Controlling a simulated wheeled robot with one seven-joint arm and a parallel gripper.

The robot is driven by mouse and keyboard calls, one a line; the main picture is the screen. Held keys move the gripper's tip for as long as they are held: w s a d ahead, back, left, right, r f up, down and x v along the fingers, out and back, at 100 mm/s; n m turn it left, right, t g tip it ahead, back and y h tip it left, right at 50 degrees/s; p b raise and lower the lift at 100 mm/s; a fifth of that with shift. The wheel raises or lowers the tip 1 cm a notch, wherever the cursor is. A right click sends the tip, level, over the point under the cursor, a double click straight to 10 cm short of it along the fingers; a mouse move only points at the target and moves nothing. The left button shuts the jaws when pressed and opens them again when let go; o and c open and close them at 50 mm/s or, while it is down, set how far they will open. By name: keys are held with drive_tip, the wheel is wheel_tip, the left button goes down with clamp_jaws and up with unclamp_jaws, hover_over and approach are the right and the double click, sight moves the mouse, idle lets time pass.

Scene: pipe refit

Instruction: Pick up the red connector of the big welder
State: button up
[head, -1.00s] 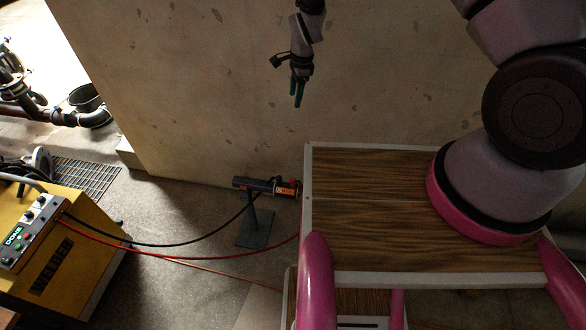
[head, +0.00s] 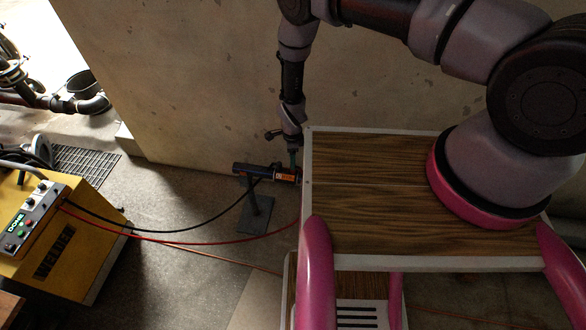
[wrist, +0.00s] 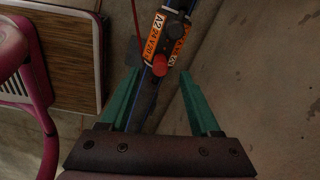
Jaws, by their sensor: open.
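The red connector (wrist: 160,66) shows in the wrist view as a round red end on a dark bar with orange labels (wrist: 153,30). A red cable (wrist: 136,22) runs down toward it. My gripper (wrist: 158,76) is open, its two green fingers on either side of the connector in the picture; the depth between them is hard to tell. In the head view my gripper (head: 293,158) points down just above the right end of the labelled bar (head: 262,173), and the connector is not clearly seen there. The yellow big welder (head: 62,245) stands at left.
The bar rests on a grey stand (head: 256,215) beside the wood-topped cart (head: 370,230). A black cable (head: 180,228) and a red cable (head: 215,240) run from the welder. A concrete wall (head: 190,90) stands behind. The floor between welder and stand is otherwise open.

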wheel_tip(320, 180, down, 5)
drive_tip(key=shift+d+f, duration=0.1)
drive_tip(key=shift+d, duration=0.05)
clamp_jaws()
drive_tip(key=shift+w, duration=0.1)
